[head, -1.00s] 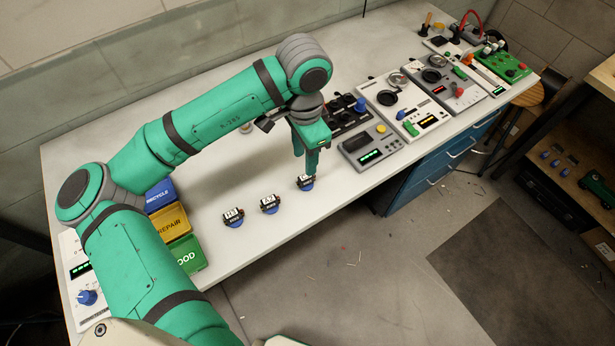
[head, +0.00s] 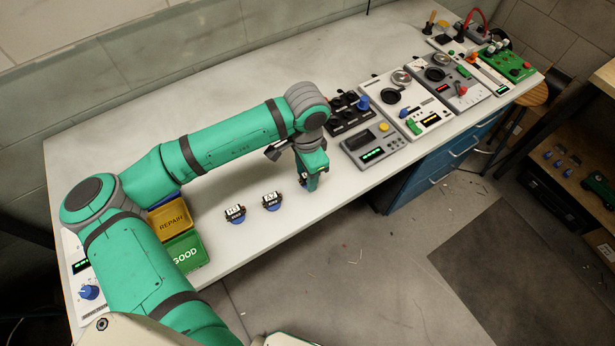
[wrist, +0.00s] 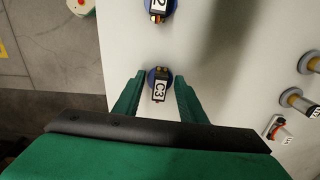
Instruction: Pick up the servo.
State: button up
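My gripper (wrist: 157,97) is lowered at the bench in the wrist view, its two green fingers apart on either side of a small black servo (wrist: 160,90) with a white "C3" label on a blue round base. A visible gap seems to lie between the fingers and the servo. In the head view my gripper (head: 311,182) hides most of this servo. Two more servos on blue bases, one labelled H3 (head: 235,214) and another (head: 271,201), stand to its left. The neighbouring servo (wrist: 158,10) is also at the top of the wrist view.
Yellow REPAIR (head: 171,219) and green GOOD (head: 186,254) bins stand at the left, with a blue bin mostly hidden behind my arm. Test panels (head: 375,147) fill the right of the bench (head: 222,262). The bench's front edge is close to the servos.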

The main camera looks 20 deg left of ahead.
jog(key=c, duration=0.7)
